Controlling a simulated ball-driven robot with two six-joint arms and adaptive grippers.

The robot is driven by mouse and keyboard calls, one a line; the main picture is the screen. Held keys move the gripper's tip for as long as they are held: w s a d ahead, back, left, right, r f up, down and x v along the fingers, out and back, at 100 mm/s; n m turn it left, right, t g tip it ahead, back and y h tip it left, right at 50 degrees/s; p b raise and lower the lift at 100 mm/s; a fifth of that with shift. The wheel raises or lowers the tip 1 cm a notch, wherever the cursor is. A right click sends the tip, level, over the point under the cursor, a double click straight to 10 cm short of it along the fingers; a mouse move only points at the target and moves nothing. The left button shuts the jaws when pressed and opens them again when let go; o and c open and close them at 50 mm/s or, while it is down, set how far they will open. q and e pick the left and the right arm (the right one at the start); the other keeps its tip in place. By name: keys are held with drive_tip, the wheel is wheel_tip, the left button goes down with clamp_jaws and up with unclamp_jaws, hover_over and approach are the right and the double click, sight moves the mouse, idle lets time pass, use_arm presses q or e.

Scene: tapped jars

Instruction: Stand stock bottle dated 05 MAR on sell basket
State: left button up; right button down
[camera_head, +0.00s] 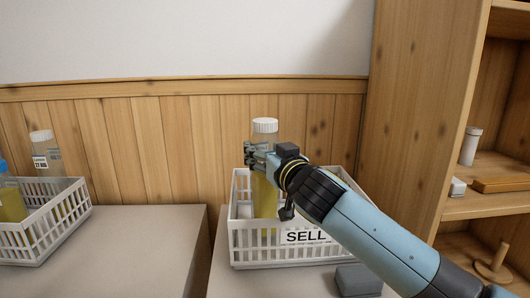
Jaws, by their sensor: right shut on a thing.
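A white basket marked SELL (306,237) stands on the right-hand surface. My right gripper (256,155) is shut on a bottle (265,197) with a white cap and yellow contents. The bottle is upright, with its lower part inside the sell basket, behind the front slats. I cannot tell whether its base touches the basket floor. No date shows on this bottle; the gripper covers part of it. My left gripper is not in view.
Another white basket (30,240) at the left holds a white-capped bottle (41,150) with a label and a blue-capped bottle (9,200). A dark grey block (358,280) lies before the sell basket. A wooden shelf (415,110) stands at right. A gap separates the two surfaces.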

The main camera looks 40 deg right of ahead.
drive_tip(key=shift+f+b, duration=0.2)
drive_tip(key=shift+b, duration=0.1)
idle(0.4)
drive_tip(key=c, duration=0.6)
unclamp_jaws()
drive_tip(key=shift+o, duration=1.4)
drive_tip(key=shift+f, duration=0.15)
drive_tip(key=shift+s, duration=0.1)
drive_tip(key=b+v, duration=0.1)
drive_tip(key=v, duration=0.6)
drive_tip(key=shift+s+a, duration=0.15)
drive_tip(key=shift+s, duration=0.25)
